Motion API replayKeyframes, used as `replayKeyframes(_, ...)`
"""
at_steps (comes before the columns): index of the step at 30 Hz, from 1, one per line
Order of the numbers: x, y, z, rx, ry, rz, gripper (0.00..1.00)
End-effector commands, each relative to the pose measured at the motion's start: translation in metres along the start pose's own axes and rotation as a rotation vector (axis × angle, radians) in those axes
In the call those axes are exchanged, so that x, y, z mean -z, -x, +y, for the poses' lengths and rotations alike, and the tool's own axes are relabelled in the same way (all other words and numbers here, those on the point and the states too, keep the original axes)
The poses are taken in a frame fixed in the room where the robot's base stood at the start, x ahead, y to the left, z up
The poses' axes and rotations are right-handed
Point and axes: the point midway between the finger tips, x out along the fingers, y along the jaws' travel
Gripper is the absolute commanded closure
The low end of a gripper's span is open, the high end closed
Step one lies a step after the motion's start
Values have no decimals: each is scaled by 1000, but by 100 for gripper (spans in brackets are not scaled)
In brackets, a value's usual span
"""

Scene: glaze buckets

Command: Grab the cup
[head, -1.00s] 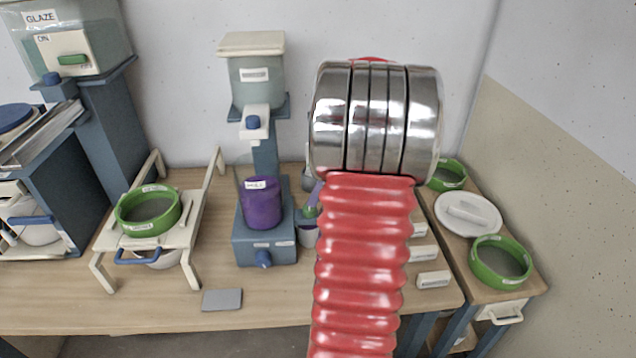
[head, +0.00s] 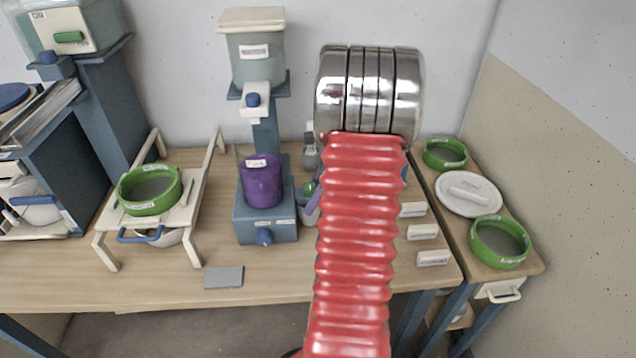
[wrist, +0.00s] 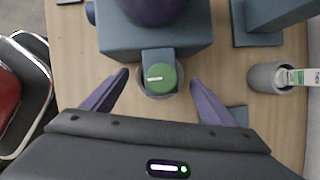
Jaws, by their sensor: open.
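A small pale cup (wrist: 148,91) with a green-topped thing (wrist: 161,79) in or over it sits beside the blue stand (wrist: 150,40), seen from above in the wrist view. My gripper (wrist: 159,77) is open, with one purple finger on either side of the cup. I cannot tell whether the fingers touch it. In the head view the cup (head: 309,214) and a finger show only partly, beside my red arm sleeve. A labelled purple vessel (head: 261,185) stands on the blue stand, under a dispenser (head: 256,60).
A grey holder with a labelled bottle (wrist: 274,78) stands close by at the right in the wrist view. A green-rimmed sieve (head: 149,190) sits on a white rack. White labelled blocks (head: 422,232) lie right of my arm. The front left tabletop is mostly clear.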

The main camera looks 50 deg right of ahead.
Motion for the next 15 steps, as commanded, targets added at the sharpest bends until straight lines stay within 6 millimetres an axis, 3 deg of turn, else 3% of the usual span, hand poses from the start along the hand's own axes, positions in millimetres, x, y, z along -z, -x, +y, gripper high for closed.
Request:
replayKeyframes(6, 0, -28, 0, -2, 0, 0, 21)
replayKeyframes(15, 0, -40, 0, 0, 0, 0, 21)
